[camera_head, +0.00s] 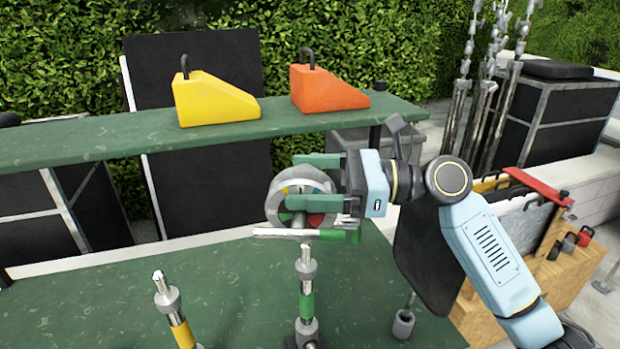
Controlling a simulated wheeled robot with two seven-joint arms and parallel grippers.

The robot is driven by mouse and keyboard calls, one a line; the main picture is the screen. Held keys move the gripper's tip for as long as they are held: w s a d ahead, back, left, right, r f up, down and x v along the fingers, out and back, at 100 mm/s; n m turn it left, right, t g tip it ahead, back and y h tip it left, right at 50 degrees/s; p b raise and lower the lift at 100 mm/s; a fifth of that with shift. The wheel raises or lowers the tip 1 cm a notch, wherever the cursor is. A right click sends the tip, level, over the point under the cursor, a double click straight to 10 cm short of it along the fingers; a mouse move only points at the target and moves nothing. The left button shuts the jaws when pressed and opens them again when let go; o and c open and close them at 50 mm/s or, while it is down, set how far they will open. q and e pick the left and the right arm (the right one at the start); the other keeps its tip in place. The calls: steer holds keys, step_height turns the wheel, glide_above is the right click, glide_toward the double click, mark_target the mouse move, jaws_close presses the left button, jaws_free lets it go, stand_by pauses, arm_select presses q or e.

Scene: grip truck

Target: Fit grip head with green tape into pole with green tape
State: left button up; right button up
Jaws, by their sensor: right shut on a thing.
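My right gripper (305,181) is shut on the grip head (279,212), a round metal disc with red and green patches inside. A metal rod with a green part (340,237) runs sideways under the disc. The pole with green tape (306,304) stands upright on the lower green table, its metal top just below the held head. I cannot tell whether the head and pole top touch. My left gripper is not in view.
A pole with yellow tape (182,332) stands tilted to the left. Yellow (212,100) and orange (325,90) wedges sit on a raised green shelf (90,140) behind. A wooden crate (530,275) is at the right. The table (100,300) is clear at the left.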

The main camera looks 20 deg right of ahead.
steer(key=shift+f, duration=0.7)
steer(key=shift+d+f, duration=0.1)
steer(key=shift+f, duration=0.6)
steer(key=shift+f+b, duration=0.3)
steer(key=shift+f, duration=0.45)
stand_by(0.4)
steer(key=shift+f+b, duration=0.35)
steer(key=shift+f, duration=1.35)
steer(key=o, duration=1.7)
steer(key=shift+s, duration=0.1)
steer(key=shift+o, duration=0.5)
